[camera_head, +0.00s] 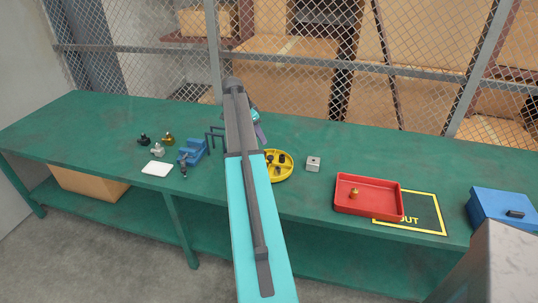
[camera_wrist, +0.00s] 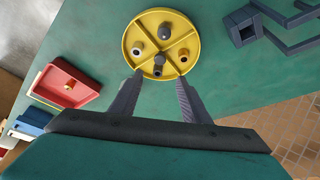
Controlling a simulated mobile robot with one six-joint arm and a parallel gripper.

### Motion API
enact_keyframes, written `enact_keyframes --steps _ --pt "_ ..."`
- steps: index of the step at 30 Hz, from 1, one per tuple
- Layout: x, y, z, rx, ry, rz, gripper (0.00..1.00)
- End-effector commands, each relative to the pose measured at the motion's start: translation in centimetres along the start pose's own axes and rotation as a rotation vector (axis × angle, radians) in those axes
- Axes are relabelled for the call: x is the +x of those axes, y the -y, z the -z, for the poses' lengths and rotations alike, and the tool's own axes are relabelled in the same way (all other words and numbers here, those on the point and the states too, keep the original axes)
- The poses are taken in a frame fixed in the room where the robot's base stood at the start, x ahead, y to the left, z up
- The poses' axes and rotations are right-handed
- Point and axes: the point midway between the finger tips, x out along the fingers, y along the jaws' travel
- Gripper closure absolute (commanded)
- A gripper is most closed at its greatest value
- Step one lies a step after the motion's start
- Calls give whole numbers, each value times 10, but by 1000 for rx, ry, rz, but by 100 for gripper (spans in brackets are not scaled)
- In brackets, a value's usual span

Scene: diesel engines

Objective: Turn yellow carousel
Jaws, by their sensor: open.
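The yellow carousel (camera_head: 283,178) is a round, divided tray on the green bench, partly hidden behind my arm in the head view. In the wrist view the carousel (camera_wrist: 184,28) shows nearly whole, with thin dividers and several small dark and metallic parts in its compartments. My gripper (camera_wrist: 160,79) is open, with its two fingers apart and nothing held between them. Its fingertips appear at the carousel's near rim in the wrist view; whether they touch it I cannot tell.
A red tray (camera_head: 345,207) with a brass part stands right of the carousel, by a black mat (camera_head: 425,212) with yellow edging. A small metal block (camera_head: 313,164) lies between. A blue vise (camera_head: 192,152) and several small fittings are left. A blue box (camera_head: 503,212) is far right.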

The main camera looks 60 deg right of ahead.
Motion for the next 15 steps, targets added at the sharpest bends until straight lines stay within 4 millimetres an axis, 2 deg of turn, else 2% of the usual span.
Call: enact_keyframes --steps 5,15 --pt "14 0 0 -1 1 0 57" --pt "55 0 0 -1 1 -1 57"
